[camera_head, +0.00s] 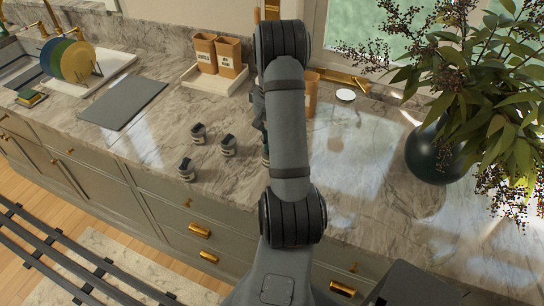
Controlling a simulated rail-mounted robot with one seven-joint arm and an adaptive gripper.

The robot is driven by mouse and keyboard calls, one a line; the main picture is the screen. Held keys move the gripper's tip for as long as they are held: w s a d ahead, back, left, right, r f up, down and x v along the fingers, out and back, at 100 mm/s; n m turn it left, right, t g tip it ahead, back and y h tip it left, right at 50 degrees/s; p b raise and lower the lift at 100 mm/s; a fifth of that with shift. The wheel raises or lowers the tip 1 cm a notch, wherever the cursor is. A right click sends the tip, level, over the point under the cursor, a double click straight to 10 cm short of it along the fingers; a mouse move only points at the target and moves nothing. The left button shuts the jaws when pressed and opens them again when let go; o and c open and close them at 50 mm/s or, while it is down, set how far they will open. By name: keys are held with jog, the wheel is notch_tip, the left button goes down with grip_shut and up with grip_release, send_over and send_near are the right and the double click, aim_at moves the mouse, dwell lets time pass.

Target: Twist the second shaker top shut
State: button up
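Three small shakers with dark tops stand on the marble counter left of my arm. One (198,133) is at the back, one (228,145) is nearest my arm, and one (186,169) is closest to the counter's front edge. Their tops are too small to tell whether they are twisted shut. My gripper (263,148) is mostly hidden behind my own arm; only dark slivers show along the arm's left side. Its fingertips, and anything between them, cannot be made out.
A tray (205,82) with two labelled tan canisters stands at the back. A grey mat (122,103) and a rack with plates (78,62) lie left. A dark vase (436,150) with a leafy plant stands right.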

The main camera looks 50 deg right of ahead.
jog(key=m+b, duration=0.2)
jog(key=m, duration=0.1)
jog(key=shift+f+m, duration=0.15)
jog(key=shift+m, duration=0.25)
jog(key=shift+m+b, duration=0.3)
jog(key=shift+m, duration=0.7)
jog(key=shift+m+b, duration=0.55)
jog(key=shift+m, duration=0.35)
jog(key=m+b, duration=0.1)
jog(key=m, duration=0.2)
jog(key=o, duration=1)
jog(key=shift+c, duration=0.2)
